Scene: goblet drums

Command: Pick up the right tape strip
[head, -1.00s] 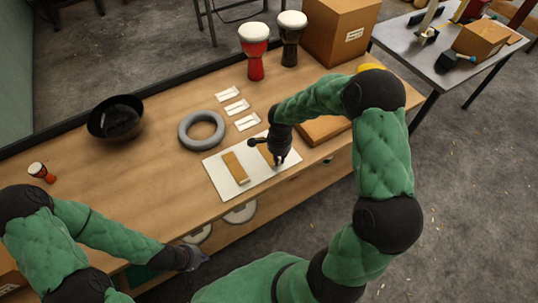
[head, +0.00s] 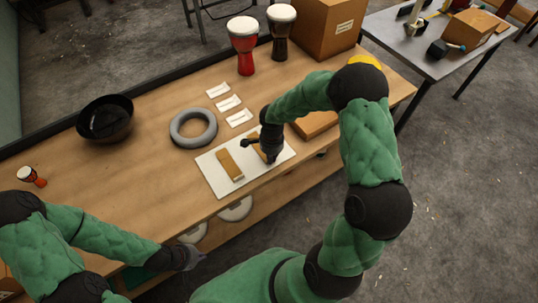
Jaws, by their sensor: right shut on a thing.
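Two tan tape strips lie on a white sheet (head: 211,172) near the front edge of the workbench. The left tape strip (head: 229,165) lies flat and uncovered. The right tape strip (head: 253,140) is mostly hidden under my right gripper (head: 270,157), which points down over it. The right gripper is shut on the right tape strip, with its fingertips low at the sheet; I cannot tell whether the strip is clear of the sheet. My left gripper (head: 195,258) is at the bench's front edge, far from the strips, and its fingers are too small to read.
A grey ring (head: 176,128) lies behind the sheet, with several white packets (head: 228,103) beside it. A black bowl (head: 105,120) is at left. A red drum (head: 244,48), a dark drum (head: 280,35) and a cardboard box (head: 322,30) stand at the back.

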